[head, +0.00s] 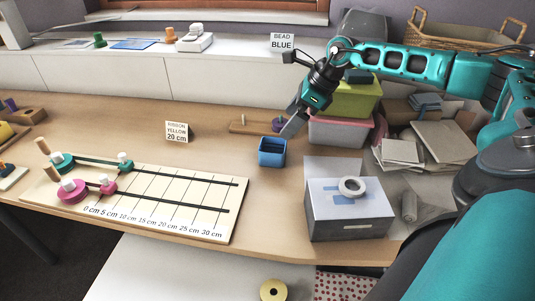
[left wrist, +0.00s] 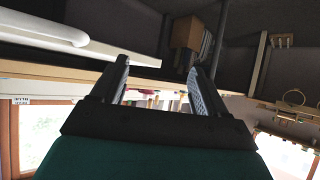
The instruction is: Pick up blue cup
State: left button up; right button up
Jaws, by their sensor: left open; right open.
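The blue cup (head: 272,152) is a small square blue container on the wooden table, right of the middle in the head view. My right gripper (head: 291,127) is just above and to the right of the cup, pointing down and left toward it. It is open, and its fingers partly overlap each other in the picture. Whether it touches the cup's rim I cannot tell. My left gripper (left wrist: 158,85) shows only in the left wrist view, open with nothing between its fingers. The cup is not seen in that view.
A ruled ribbon board (head: 175,205) with pink and teal spools lies at the left. A grey box (head: 347,222) with a tape roll (head: 352,187) stands right of the cup. Green and pink bins (head: 341,133) stand behind. A "ribbon yellow" card (head: 177,131) stands left, with bare table around it.

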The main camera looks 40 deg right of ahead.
send_near(270, 149)
jog(key=a, duration=0.2)
jog(key=a+f+b, duration=0.1)
jog(key=a, duration=0.1)
jog(key=shift+f, duration=0.15)
jog(key=shift+b+x, duration=0.5)
jog(key=shift+x, duration=2.15)
jog(key=shift+s+d+f, duration=0.15)
jog(key=shift+s, duration=0.1)
jog(key=shift+c, duration=0.4)
jog(key=c, duration=0.9)
